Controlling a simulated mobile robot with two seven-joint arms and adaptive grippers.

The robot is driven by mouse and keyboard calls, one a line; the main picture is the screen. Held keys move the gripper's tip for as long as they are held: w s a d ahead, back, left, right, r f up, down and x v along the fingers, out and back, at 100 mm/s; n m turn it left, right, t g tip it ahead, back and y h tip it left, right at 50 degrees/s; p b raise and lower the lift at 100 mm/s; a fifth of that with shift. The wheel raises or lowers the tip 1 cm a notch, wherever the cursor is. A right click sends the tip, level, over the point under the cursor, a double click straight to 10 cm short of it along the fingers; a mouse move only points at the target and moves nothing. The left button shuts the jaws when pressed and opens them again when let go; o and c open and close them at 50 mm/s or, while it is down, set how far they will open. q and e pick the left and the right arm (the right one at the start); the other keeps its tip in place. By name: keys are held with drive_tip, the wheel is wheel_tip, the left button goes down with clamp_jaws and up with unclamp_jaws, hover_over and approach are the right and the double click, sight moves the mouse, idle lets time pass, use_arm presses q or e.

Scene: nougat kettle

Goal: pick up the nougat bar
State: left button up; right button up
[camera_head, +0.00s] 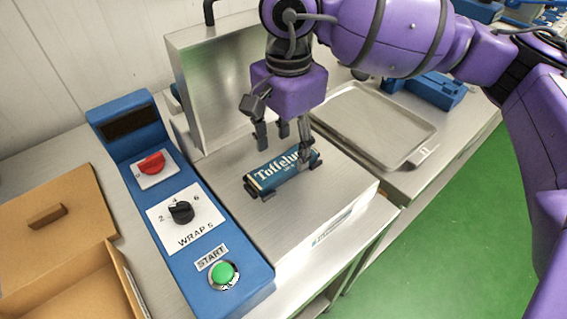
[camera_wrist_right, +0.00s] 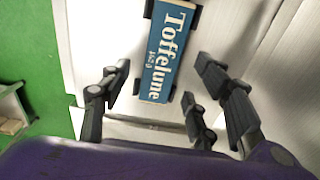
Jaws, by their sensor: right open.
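The nougat bar (camera_head: 277,172) is a blue wrapped bar with "Toffelune" in pale letters. It lies on the flat steel top of a machine (camera_head: 318,213), between small dark stops. My right gripper (camera_head: 282,150) is just above the bar, fingers pointing down and spread apart, with nothing between them. In the head view one finger covers part of the bar's right end. In the right wrist view the bar (camera_wrist_right: 168,50) lies ahead, between the open fingers (camera_wrist_right: 170,95), and its far end runs to the top edge. My left gripper is not in view.
A blue control panel (camera_head: 205,245) with a red switch, a black dial and a green START button (camera_head: 224,275) stands left of the bar. A steel plate (camera_head: 215,85) rises behind. A steel tray (camera_head: 375,120) lies to the right. Cardboard-coloured boxes (camera_head: 60,225) sit far left.

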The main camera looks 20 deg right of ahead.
sight(284, 163)
drive_tip(key=shift+s+a+f, duration=0.1)
drive_tip(key=shift+a+f, duration=0.1)
drive_tip(key=shift+f, duration=0.75)
drive_tip(key=shift+a+f, duration=0.15)
drive_tip(key=shift+f, duration=0.8)
clamp_jaws()
